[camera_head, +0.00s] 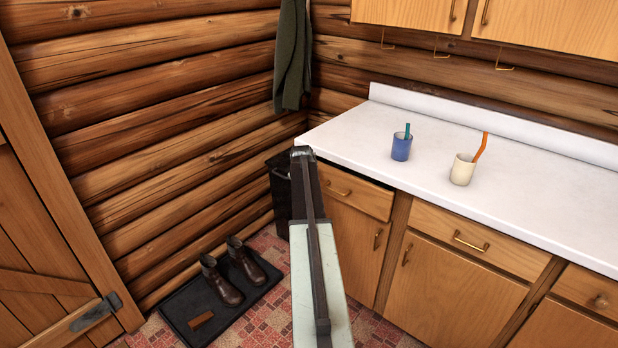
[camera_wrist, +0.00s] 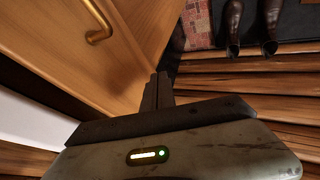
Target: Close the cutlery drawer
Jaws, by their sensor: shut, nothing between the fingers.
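The left drawer (camera_head: 355,193) under the counter has a plain wooden front and a brass pull. A dark gap shows above its front, so it looks slightly open. I cannot confirm from the frames that it is the cutlery drawer. My gripper (camera_head: 301,153) is in front of the left end of the counter, beside this drawer. In the wrist view its fingers (camera_wrist: 157,90) are together and empty, close to a wooden front (camera_wrist: 100,65) with a brass pull (camera_wrist: 98,22). I cannot tell whether they touch it. My arm hides part of the drawer's left side in the head view.
A blue cup (camera_head: 401,147) and a cream cup (camera_head: 462,170) stand on the white counter (camera_head: 520,205). The middle drawer (camera_head: 475,243) looks closed. A dark bin (camera_head: 280,190) stands left of the cabinets. Boots (camera_head: 222,283) stand on a black tray (camera_head: 187,337) on the floor.

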